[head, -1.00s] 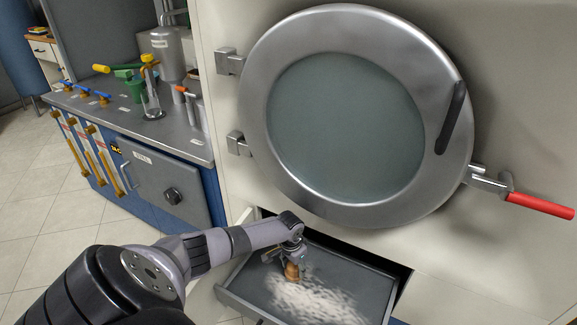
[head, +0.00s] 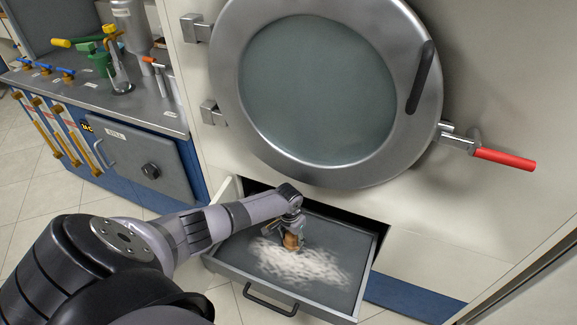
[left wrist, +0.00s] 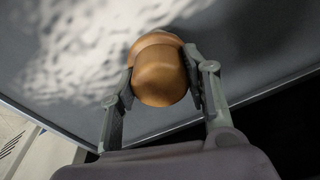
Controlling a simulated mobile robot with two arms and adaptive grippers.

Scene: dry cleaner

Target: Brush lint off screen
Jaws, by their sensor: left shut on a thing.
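My left gripper (head: 292,228) is shut on a tan, rounded brush (head: 291,241) and holds it over the open drawer below the round door. In the left wrist view the brush (left wrist: 160,72) sits between the two fingers (left wrist: 160,90); its lower end is hidden. White lint (head: 300,264) covers the middle of the dark grey screen (head: 336,235) in the drawer. The lint (left wrist: 75,45) also shows beyond the brush in the left wrist view. I cannot tell whether the brush touches the screen. My right gripper is out of view.
The drawer (head: 227,271) has raised walls and a black front handle (head: 270,301). Above it is the round steel door (head: 225,80) with a red lever (head: 505,158). A counter (head: 75,92) with bottles and valves stands at left.

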